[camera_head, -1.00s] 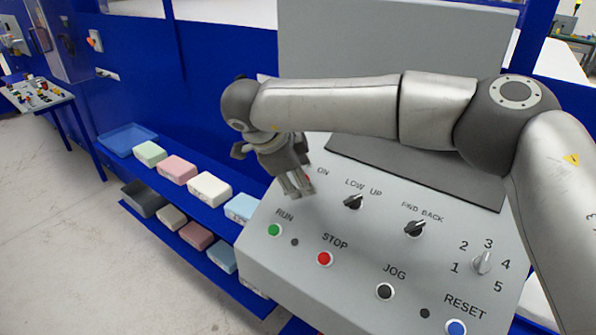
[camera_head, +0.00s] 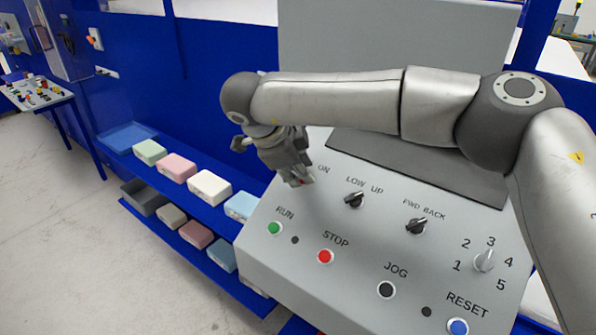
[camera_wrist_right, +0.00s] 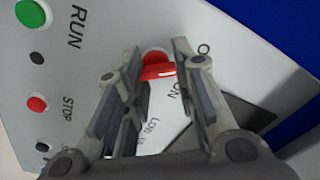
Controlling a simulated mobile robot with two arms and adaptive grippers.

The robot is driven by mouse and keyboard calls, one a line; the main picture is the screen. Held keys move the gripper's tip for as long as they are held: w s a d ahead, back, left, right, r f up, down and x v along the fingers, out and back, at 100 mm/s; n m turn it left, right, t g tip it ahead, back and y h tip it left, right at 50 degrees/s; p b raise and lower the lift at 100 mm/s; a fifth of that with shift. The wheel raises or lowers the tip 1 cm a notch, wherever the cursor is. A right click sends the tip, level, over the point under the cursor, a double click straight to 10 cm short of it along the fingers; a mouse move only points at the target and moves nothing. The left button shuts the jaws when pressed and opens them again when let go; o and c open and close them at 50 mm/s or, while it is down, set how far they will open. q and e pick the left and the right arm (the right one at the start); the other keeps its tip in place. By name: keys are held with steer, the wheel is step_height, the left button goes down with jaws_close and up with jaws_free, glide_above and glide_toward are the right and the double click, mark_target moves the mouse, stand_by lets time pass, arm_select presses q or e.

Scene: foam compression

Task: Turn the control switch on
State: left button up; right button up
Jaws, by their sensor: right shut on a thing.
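The control switch is a red knob with a bar handle on the grey panel (camera_head: 305,258). In the right wrist view the red switch (camera_wrist_right: 158,70) lies between the fingers of my right gripper (camera_wrist_right: 155,62), which is shut on its handle. An "ON" label shows beside it, with part of another label starting with "O". In the head view my right gripper (camera_head: 300,180) is at the panel's upper left, left of "ON", and covers most of the switch; a bit of red shows at the fingertips. The switch's exact setting is hard to tell. My left gripper is not in view.
Nearby on the panel are the LOW/UP switch (camera_head: 354,199), FWD/BACK switch (camera_head: 415,226), green RUN button (camera_head: 274,228), red STOP button (camera_head: 325,256) and a numbered dial (camera_head: 484,261). A blue shelf (camera_head: 165,200) with foam blocks stands to the left.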

steer(key=m+b, duration=0.2)
steer(key=b, duration=0.1)
steer(key=f+m+b, duration=0.1)
steer(key=m+b, duration=0.1)
steer(key=b, duration=0.1)
steer(key=m+b, duration=0.3)
steer(key=shift+s+f, duration=0.25)
steer(key=shift+s, duration=0.05)
steer(key=m+b, duration=0.3)
steer(key=m, duration=0.1)
steer(key=shift+r+m, duration=0.15)
steer(key=shift+m, duration=0.15)
steer(key=shift+r+m+b, duration=0.15)
steer(key=shift+m+b, duration=1.05)
steer(key=shift+m, duration=0.6)
steer(key=shift+a, duration=0.1)
